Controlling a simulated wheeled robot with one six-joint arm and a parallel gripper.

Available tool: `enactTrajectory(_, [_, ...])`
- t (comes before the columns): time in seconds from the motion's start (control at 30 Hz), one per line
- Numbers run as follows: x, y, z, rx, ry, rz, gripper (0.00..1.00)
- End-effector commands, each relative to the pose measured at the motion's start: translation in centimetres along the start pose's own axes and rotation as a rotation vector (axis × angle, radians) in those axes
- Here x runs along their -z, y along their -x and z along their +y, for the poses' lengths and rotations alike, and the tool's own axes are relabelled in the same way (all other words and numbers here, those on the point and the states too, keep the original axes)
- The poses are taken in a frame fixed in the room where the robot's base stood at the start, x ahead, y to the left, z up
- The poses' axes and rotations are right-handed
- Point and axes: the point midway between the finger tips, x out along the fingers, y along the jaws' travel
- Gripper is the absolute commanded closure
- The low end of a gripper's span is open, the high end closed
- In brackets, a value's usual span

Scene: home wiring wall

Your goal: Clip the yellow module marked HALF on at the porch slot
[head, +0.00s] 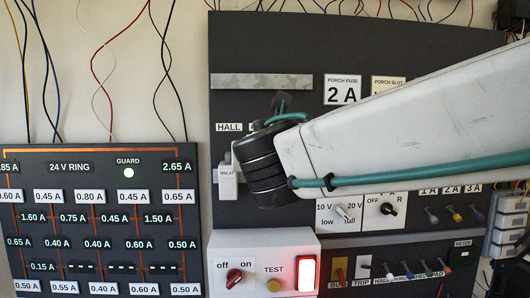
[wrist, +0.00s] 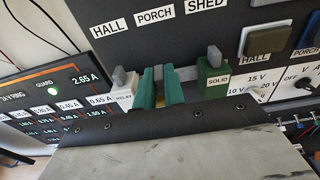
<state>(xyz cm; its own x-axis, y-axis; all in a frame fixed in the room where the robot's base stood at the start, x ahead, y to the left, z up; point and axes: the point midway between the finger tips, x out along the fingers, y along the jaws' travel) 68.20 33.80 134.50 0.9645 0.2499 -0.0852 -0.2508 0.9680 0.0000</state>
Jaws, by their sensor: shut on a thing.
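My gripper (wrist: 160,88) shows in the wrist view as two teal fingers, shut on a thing. A strip of yellow between them (wrist: 158,101) looks like the yellow module; its marking is hidden. A grey tab stands up between the fingertips. The fingers are below the PORCH label (wrist: 154,15), in front of the grey rail (wrist: 186,73), between a white relay (wrist: 123,82) and a green module marked SOLID (wrist: 213,77). I cannot tell whether the module touches the rail.
The relay (head: 227,182) also shows in the head view. A PORCH FUSE card (head: 342,90) reads 2 A; the PORCH SLOT card (head: 388,84) is partly covered. A box with an off/on knob and TEST button (head: 273,285) stands below. A 24 V RING panel (head: 100,215) is left.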

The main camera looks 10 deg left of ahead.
Motion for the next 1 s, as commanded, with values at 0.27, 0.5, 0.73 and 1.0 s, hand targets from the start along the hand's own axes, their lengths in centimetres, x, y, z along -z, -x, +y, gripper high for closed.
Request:
enactTrajectory(0.27, [0.0, 0.2, -0.3, 0.003, 0.0, 0.0, 1.0])
enactTrajectory(0.5, [0.0, -0.4, -0.1, 0.003, 0.0, 0.001, 1.0])
enactTrajectory(0.73, [-0.2, -2.2, 0.0, 0.001, 0.0, 0.001, 1.0])
enactTrajectory(1.0, [-0.3, -4.3, 0.0, 0.001, 0.0, 0.001, 1.0])
